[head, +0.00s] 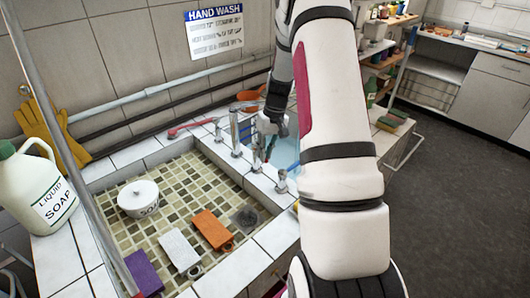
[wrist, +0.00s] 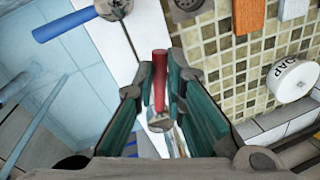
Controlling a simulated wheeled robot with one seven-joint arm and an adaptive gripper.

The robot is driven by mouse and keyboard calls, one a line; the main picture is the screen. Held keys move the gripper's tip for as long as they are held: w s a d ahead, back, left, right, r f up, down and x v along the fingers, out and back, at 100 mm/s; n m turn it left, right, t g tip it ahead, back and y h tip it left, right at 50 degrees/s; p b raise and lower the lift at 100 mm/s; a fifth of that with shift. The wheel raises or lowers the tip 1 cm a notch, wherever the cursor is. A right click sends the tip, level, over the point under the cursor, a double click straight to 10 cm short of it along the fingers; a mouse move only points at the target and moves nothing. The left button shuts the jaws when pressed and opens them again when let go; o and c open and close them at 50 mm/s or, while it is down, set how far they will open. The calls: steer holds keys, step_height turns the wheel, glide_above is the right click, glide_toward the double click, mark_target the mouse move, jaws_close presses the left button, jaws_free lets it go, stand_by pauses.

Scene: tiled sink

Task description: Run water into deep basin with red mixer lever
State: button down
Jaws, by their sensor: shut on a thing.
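The red mixer lever (wrist: 160,82) stands between the two teal-padded fingers of my gripper (wrist: 158,92) in the wrist view, and the gripper is shut on it. A metal tap body (wrist: 160,122) shows at the lever's lower end. In the head view my gripper (head: 268,138) is at the divider between the basins, and my arm hides part of the area. The deep basin (head: 287,150) is pale blue and mostly hidden behind my arm; its tiles also show in the wrist view (wrist: 50,85). I cannot tell whether water runs.
A blue-handled lever (wrist: 62,24) is near the red one. Metal tap posts (head: 234,132) line the divider. The shallow mosaic basin (head: 175,185) holds a white soap pot (head: 139,198) and an orange block (head: 212,230). A soap jug (head: 38,190) stands at left.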

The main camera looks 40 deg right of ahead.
steer(key=c, duration=1.7)
jaws_free()
steer(key=shift+o, duration=0.2)
steer(key=shift+r, duration=0.1)
step_height(320, 180, up, 12)
steer(key=d, duration=0.2)
steer(key=shift+s+f, duration=0.25)
steer(key=shift+s, duration=0.15)
steer(key=shift+d, duration=0.1)
